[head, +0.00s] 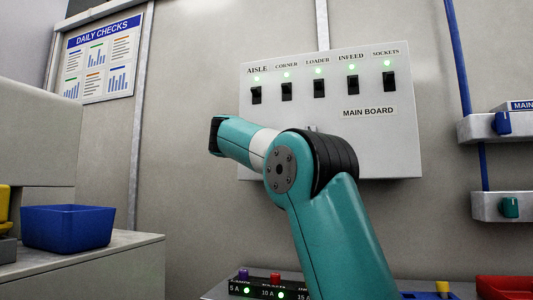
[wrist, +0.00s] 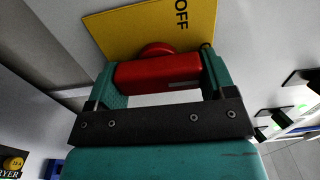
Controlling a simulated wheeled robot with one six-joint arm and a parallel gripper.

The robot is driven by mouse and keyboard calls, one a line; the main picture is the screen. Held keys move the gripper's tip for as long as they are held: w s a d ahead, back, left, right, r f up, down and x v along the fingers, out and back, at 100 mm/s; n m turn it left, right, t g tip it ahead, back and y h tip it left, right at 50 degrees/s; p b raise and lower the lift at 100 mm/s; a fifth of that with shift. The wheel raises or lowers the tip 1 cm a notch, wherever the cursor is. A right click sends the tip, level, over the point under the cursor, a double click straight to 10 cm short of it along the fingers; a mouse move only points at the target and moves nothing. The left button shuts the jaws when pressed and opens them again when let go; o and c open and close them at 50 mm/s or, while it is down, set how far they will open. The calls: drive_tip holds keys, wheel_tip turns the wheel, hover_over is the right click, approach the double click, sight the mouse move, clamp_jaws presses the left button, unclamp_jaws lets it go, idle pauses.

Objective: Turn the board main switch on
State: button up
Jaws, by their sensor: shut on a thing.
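In the wrist view a red handle (wrist: 158,72) sits in front of a yellow plate (wrist: 150,28) that carries the word OFF. A round red hub (wrist: 156,49) shows between the handle and the plate. My gripper (wrist: 162,75) is shut on the red handle, one teal finger at each end of it. In the head view the grey main board (head: 405,145) hangs on the wall, with a row of black switches and a lit green lamp above each. My arm covers the board's lower middle there. The red handle and my gripper's fingers are hidden in the head view.
A blue bin (head: 68,228) stands on a grey cabinet at the left. A black fuse strip (head: 265,291) lies below the board. Shelves (head: 500,207) and a blue pipe (head: 458,60) are on the right. A Daily Checks poster (head: 99,55) hangs at the upper left.

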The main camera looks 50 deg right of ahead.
drive_tip(key=o, duration=0.9)
drive_tip(key=b+v, duration=0.1)
drive_tip(key=v, duration=1.6)
drive_tip(key=shift+s+a, duration=0.15)
drive_tip(key=shift+a, duration=0.05)
drive_tip(key=shift+f, duration=0.1)
